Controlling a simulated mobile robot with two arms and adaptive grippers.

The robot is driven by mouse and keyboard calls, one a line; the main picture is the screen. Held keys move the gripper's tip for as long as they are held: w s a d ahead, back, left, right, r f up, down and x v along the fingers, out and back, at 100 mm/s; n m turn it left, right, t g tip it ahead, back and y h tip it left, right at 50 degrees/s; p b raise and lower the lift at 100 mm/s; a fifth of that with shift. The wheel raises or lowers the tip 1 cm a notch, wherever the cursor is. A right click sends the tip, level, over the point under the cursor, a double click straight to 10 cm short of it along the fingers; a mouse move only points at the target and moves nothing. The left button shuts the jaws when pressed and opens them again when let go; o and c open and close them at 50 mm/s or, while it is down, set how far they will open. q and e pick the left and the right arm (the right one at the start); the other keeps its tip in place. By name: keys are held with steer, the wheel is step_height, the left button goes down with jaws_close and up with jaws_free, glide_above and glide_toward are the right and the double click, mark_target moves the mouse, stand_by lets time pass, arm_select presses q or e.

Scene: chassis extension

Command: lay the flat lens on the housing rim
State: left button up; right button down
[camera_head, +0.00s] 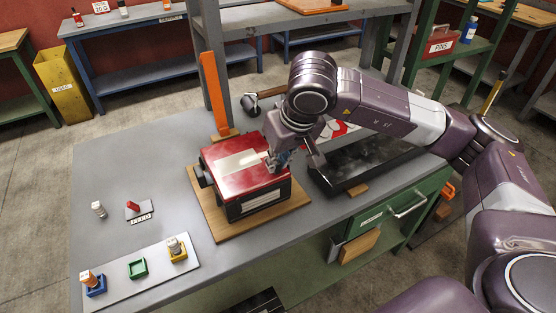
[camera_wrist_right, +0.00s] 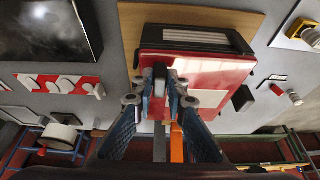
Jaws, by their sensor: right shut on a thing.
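A red housing (camera_head: 235,162) with a dark slotted front sits on a wooden board on the grey bench; its red top also shows in the wrist view (camera_wrist_right: 222,76). My right gripper (camera_head: 279,161) is down at the housing's right edge. In the wrist view its blue-sided fingers (camera_wrist_right: 160,84) are close together over the red edge, shut on a small dark piece (camera_wrist_right: 160,74). I cannot tell whether that piece is part of the housing. I cannot make out the flat lens or a rim for certain. My left gripper is out of view.
A black glossy tray (camera_head: 349,184) lies right of the housing. An orange upright (camera_head: 213,93) stands behind it. A white strip (camera_head: 113,277) with blue, green and yellow holders lies at the front left. The bench's left rear is clear.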

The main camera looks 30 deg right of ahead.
steer(key=c, duration=1.8)
jaws_free()
steer(key=shift+c, duration=0.2)
steer(key=shift+f, duration=0.1)
